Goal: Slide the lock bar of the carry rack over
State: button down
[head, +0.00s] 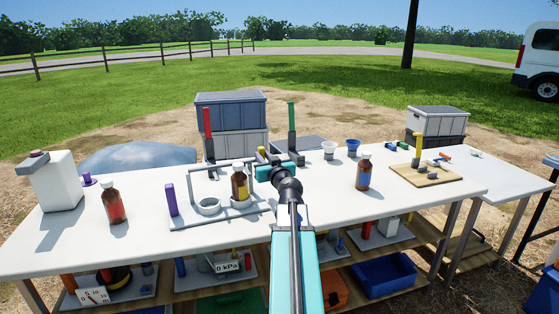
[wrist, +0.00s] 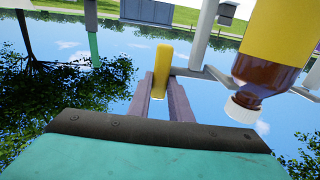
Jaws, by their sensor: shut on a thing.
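The grey carry rack (head: 226,215) stands on the white table, with posts, a top rail and a ring holder. A brown bottle with a yellow label and white cap (head: 240,183) stands in its right part; the bottle shows upside down in the wrist view (wrist: 284,35). A yellow knob-like piece (wrist: 161,58) sits between the fingertips of my gripper (wrist: 161,88), which is shut on it. In the head view my teal gripper (head: 262,162) is at the rack's right end, partly hiding it. The lock bar, probably the grey bar (wrist: 200,73), is only partly visible.
A blue-labelled bottle (head: 363,174) stands to the right. Red (head: 208,135) and green (head: 292,130) uprights stand behind. The table between rack and blue-labelled bottle is mostly clear.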

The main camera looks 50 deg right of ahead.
jog(key=shift+w+a+b, duration=0.3)
jog(key=shift+a+b, duration=0.2)
jog(key=shift+b, duration=0.2)
dwell(0.7)
jog(key=c, duration=1.5)
grip_release()
jog(key=shift+s, duration=0.1)
jog(key=b+v, duration=0.2)
jog(key=v, duration=0.3)
jog(key=shift+s+a+f, duration=0.15)
jog(key=shift+s+a, duration=0.05)
jog(key=shift+s, duration=0.15)
jog(key=b, duration=0.3)
jog(key=shift+s+a, duration=0.25)
jog(key=shift+s, duration=0.1)
